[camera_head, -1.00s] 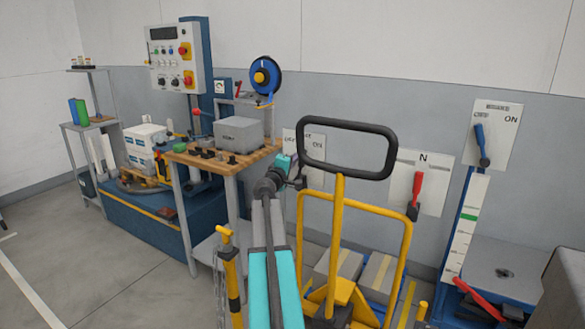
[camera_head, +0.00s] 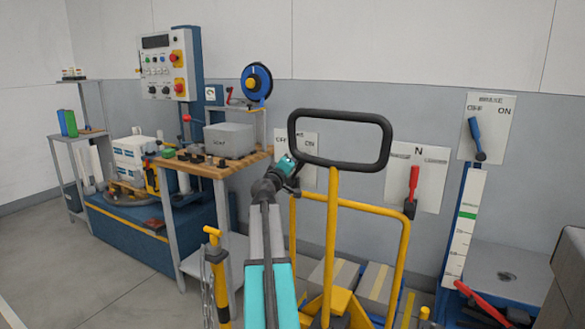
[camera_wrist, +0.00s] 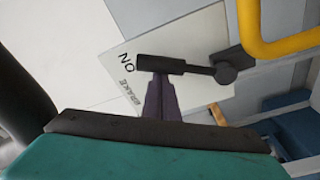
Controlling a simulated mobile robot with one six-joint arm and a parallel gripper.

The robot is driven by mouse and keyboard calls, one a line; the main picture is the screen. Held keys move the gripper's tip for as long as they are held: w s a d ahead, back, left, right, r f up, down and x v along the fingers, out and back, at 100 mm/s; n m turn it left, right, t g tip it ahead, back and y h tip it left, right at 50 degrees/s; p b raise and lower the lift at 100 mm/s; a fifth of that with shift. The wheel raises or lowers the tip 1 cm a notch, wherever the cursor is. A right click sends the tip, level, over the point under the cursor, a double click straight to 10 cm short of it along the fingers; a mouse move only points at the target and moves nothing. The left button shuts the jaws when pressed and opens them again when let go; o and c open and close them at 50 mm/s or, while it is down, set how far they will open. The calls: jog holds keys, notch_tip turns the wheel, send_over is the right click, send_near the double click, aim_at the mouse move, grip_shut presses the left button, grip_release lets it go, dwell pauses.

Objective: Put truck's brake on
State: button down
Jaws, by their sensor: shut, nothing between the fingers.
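A pale brake plate (camera_wrist: 190,55), lettered ON and BRAKE, shows in the wrist view. Its dark lever (camera_wrist: 195,67) lies across it, with a round end at the right. My gripper (camera_wrist: 161,80) is shut and empty, its fingertips at the lever's left part; I cannot tell whether they touch. In the head view my teal gripper (camera_head: 288,168) is by a pale plate (camera_head: 311,147), partly hidden behind the black loop handle (camera_head: 340,112) of the yellow truck (camera_head: 333,235); the lever is not clear there. Another OFF/ON plate (camera_head: 500,118) with a blue lever (camera_head: 477,140) is at the right.
A plate marked N (camera_head: 430,175) carries a red lever (camera_head: 412,185). The truck's yellow frame (camera_wrist: 246,30) passes close at the upper right in the wrist view. A wooden-topped bench (camera_head: 215,170) stands left of my arm. A yellow-black post (camera_head: 218,270) is near my arm.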

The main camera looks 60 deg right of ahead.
jog(key=shift+s+f+m+b, duration=0.15)
jog(key=shift+s+m+b, duration=0.15)
dwell(0.5)
jog(key=shift+w+r, duration=1.15)
jog(key=shift+w, duration=0.9)
jog(key=s+a, duration=0.1)
jog(key=a, duration=0.8)
jog(key=shift+s+f+p, duration=0.2)
jog(key=shift+f+p, duration=0.2)
jog(key=shift+a, duration=0.1)
